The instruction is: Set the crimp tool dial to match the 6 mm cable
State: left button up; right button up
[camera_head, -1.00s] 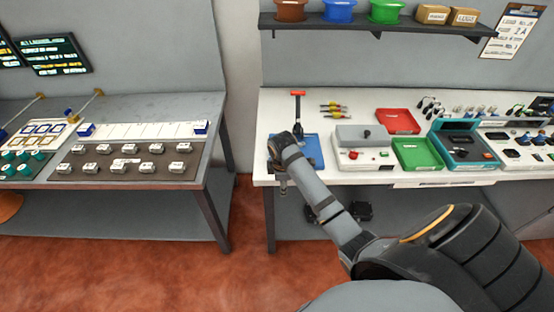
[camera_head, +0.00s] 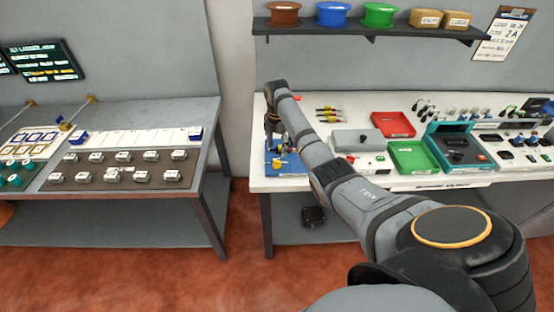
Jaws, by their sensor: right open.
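My right arm reaches up and left across the white bench. Its gripper (camera_head: 274,142) points down over the blue mat (camera_head: 290,168) at the bench's left end and is open. Small yellow parts show beside it, too small to make out. The arm hides the red-handled upright tool on this mat. A grey box (camera_head: 352,139) with a small dark knob stands right of the arm. A teal case (camera_head: 452,150) with a dark panel stands further right. I cannot tell which device carries the crimp dial, nor read any setting. My left gripper is not in view.
Several yellow-and-red pieces (camera_head: 328,111) lie behind the arm. A red tray (camera_head: 393,125) and a green tray (camera_head: 414,157) sit between the grey box and teal case. A shelf (camera_head: 370,27) with spools hangs above. A separate grey table (camera_head: 208,120) stands left, across a gap.

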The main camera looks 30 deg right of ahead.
aim_at(277, 161)
notch_tip(277, 161, down, 8)
jog(key=shift+r, duration=0.15)
jog(key=shift+c, duration=0.4)
jog(key=c, duration=1.1)
jog(key=shift+o, duration=0.2)
jog(key=shift+p, duration=0.3)
